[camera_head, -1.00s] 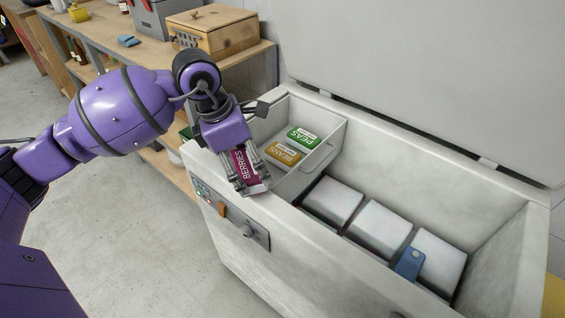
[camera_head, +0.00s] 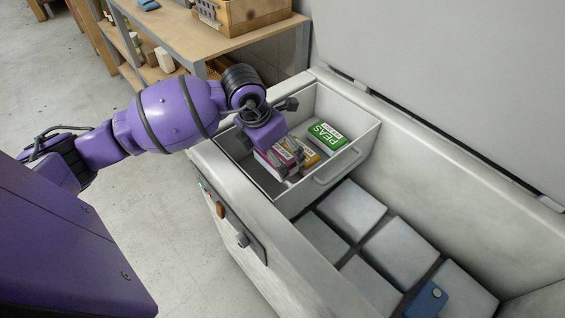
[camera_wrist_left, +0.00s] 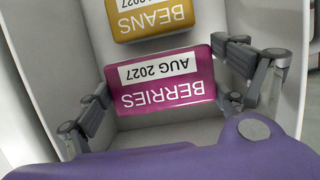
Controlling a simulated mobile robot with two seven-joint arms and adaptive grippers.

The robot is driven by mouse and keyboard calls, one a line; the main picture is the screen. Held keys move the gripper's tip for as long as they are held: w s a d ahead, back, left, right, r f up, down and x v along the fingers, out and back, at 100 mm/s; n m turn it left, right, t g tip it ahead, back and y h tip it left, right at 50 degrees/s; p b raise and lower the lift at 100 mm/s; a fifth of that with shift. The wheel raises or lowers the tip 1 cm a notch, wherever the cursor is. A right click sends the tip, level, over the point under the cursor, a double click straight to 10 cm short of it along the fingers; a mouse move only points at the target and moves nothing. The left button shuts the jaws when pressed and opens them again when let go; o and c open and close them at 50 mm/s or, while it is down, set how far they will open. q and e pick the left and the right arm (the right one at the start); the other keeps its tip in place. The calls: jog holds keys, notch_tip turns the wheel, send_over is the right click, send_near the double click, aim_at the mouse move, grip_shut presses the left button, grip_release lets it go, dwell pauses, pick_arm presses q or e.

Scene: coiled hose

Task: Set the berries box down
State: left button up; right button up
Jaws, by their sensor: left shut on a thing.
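The berries box (camera_head: 267,163) is magenta with a white date label. In the left wrist view the berries box (camera_wrist_left: 160,82) lies between the fingers of my left gripper (camera_wrist_left: 166,100), label towards the camera. My left gripper (camera_head: 279,158) is shut on it, inside the white basket (camera_head: 350,157) at the freezer's left end. The yellow beans box (camera_head: 309,152) is just beyond it; in the wrist view the beans box (camera_wrist_left: 150,15) shows a small gap to it. The green peas box (camera_head: 327,135) is further right. Whether the berries box touches the basket floor I cannot tell. My right gripper is not in view.
The open chest freezer (camera_head: 480,180) holds several pale blocks (camera_head: 400,250) below the basket and a blue item (camera_head: 427,299) near the front. The freezer's front wall runs close under my left arm. A wooden shelf bench (camera_head: 180,40) stands behind at left.

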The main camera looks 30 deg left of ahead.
pick_arm(q)
jog(key=shift+w+f, duration=0.1)
jog(key=shift+f, duration=2.4)
jog(key=shift+f, duration=0.1)
jog(key=o, duration=1.2)
jog(key=shift+f, duration=0.1)
jog(key=shift+r, duration=0.65)
jog(key=v, duration=1.1)
jog(key=shift+s+p, duration=0.25)
jog(key=shift+p, duration=0.2)
